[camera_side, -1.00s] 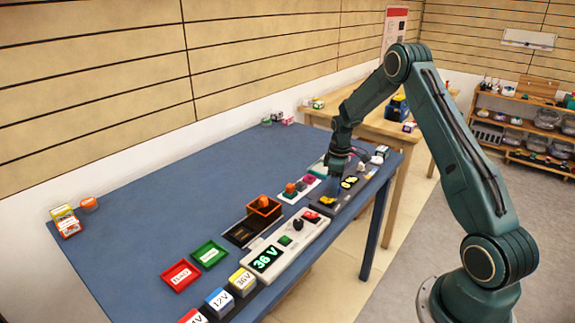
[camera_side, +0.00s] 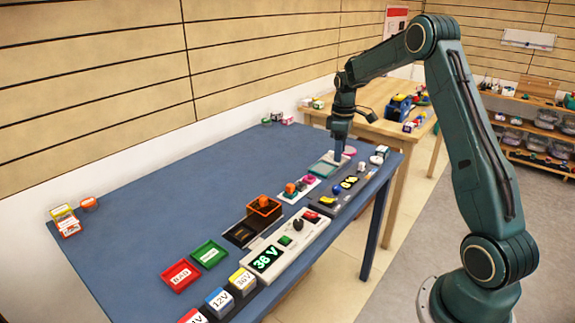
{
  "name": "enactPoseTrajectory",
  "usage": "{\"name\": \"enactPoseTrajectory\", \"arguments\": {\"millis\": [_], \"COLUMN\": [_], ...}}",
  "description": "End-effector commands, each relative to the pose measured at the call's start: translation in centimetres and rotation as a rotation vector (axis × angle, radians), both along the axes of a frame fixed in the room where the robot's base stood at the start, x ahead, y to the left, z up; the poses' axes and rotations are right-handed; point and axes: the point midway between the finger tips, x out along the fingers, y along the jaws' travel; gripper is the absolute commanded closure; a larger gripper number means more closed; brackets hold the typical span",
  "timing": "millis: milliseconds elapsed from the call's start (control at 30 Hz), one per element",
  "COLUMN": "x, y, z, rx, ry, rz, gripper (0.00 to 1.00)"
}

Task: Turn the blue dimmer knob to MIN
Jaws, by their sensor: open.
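The small blue knob (camera_side: 337,189) sits on a long dark grey panel (camera_side: 322,212) near the right edge of the blue table. Beside it on the panel is a display with yellow characters (camera_side: 349,183), which seem to end in a percent sign; the value is too small to read surely. A yellow part (camera_side: 328,200) lies on the panel nearer the camera. My gripper (camera_side: 338,158) points down over a pale teal tray (camera_side: 322,170), behind the knob and apart from it. It is open, with nothing seen in it.
A white console (camera_side: 300,243) with a green 38 V display stands nearer the camera. An orange box (camera_side: 264,207), red tray (camera_side: 180,275) and green tray (camera_side: 209,253) lie left of it. Small items (camera_side: 377,158) sit at the table's far right corner. The table's left half is mostly clear.

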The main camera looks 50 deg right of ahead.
Motion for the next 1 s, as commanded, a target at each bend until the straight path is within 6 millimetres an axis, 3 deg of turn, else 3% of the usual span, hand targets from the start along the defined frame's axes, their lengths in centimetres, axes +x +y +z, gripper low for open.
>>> {"name": "enactPoseTrajectory", "arguments": {"millis": [200,667,867,1000], "x": [0.0,0.0,-0.2,-0.7], "y": [0.0,0.2,1.9,4.2], "z": [1.3,1.7,3.5,5.8], "rx": [0.000,-0.001,-0.012,-0.026], "ry": [0.000,-0.003,-0.021,-0.047], "rz": [0.000,-0.001,-0.011,-0.028], "gripper": [0.51,0.51,0.51,0.51]}}
